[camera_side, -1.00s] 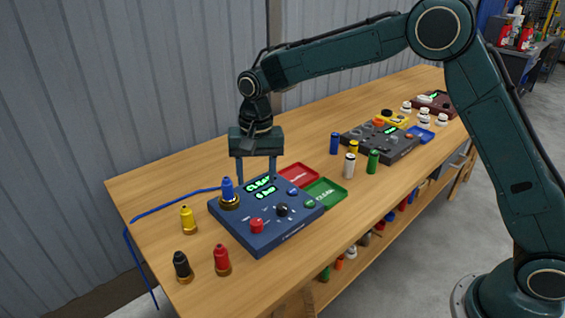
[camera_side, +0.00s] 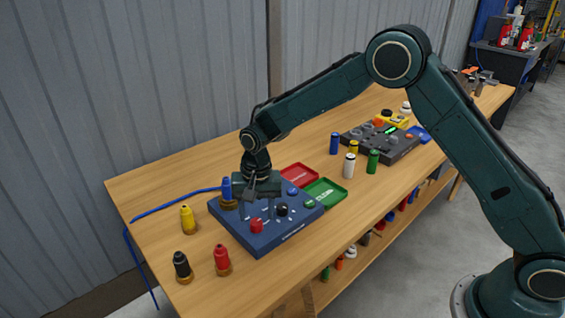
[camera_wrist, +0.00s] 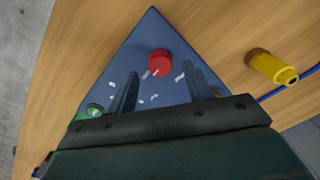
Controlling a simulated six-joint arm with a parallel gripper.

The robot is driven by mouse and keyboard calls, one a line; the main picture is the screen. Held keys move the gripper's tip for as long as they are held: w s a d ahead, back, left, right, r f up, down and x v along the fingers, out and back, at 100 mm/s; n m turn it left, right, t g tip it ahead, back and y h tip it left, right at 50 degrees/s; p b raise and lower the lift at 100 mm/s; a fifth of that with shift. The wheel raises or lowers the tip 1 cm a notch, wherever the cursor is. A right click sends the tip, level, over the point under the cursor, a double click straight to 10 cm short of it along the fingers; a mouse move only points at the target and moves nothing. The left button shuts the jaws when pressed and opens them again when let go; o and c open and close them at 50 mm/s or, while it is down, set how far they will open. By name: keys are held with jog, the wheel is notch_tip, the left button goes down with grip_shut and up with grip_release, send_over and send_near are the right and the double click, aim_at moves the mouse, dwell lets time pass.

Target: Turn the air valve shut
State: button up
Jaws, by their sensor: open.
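A blue control panel (camera_side: 280,236) lies on the wooden bench. A red knob (camera_side: 257,225) stands near its front edge and a black knob (camera_side: 282,210) to its right; I cannot tell which is the air valve. My gripper (camera_side: 257,214) is open and low over the panel, its fingers pointing down behind the red knob. In the wrist view the red knob (camera_wrist: 159,62) shows a white pointer mark and lies just beyond the open fingers (camera_wrist: 160,80), apparently not between them. A blue connector (camera_side: 227,188) with a blue hose stands at the panel's left corner. My gripper hides the panel's display.
Yellow (camera_side: 187,219), black (camera_side: 181,266) and red (camera_side: 221,259) nozzles stand left of the panel. Red (camera_side: 299,176) and green (camera_side: 325,192) trays lie behind it. Several small cylinders and a dark grey panel (camera_side: 390,153) are further right.

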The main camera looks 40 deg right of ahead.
aim_at(256, 225)
jog(key=shift+a+f, duration=0.1)
jog(key=shift+f, duration=1.2)
jog(key=c, duration=1)
jog(key=shift+o, duration=0.2)
